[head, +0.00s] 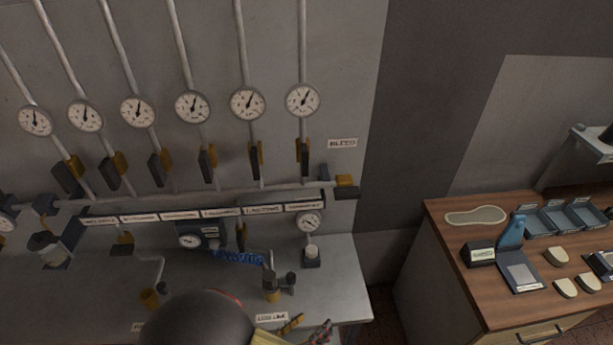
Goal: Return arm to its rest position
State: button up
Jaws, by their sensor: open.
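A dark rounded link of my arm rises at the bottom edge of the head view, in front of the metal bench. What looks like my gripper (306,329) shows small and cut off at the bottom edge, just right of that link. Its jaws are open, and I see nothing held between them. Most of the arm is outside the picture or hidden behind the link. The gripper is near the bench's front edge; whether it touches anything there cannot be told.
A gauge panel (330,70) with pipes and valves stands behind the metal bench (345,270). A blue coiled hose (238,257) and small fittings are on the bench. Right, across a gap, a wooden cabinet (440,215) carries a sole-shaped piece (475,215), blue trays (553,222) and small parts.

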jog(key=s+d+r+m+g+y+b, duration=0.25)
jog(key=r+m+g, duration=0.2)
jog(key=m, duration=0.65)
jog(key=s+d+r+m+g+y+b, duration=0.2)
jog(key=s+d+r+m+g+y, duration=0.3)
jog(key=m, duration=0.6)
jog(key=w+d+r+m+t+y+b, duration=0.2)
jog(key=d+r+m+t+b, duration=0.3)
jog(key=d+r+m, duration=0.5)
jog(key=shift+w+d+r+m+b, duration=0.35)
jog(key=shift+w+m+b, duration=0.2)
jog(key=shift+m, duration=0.15)
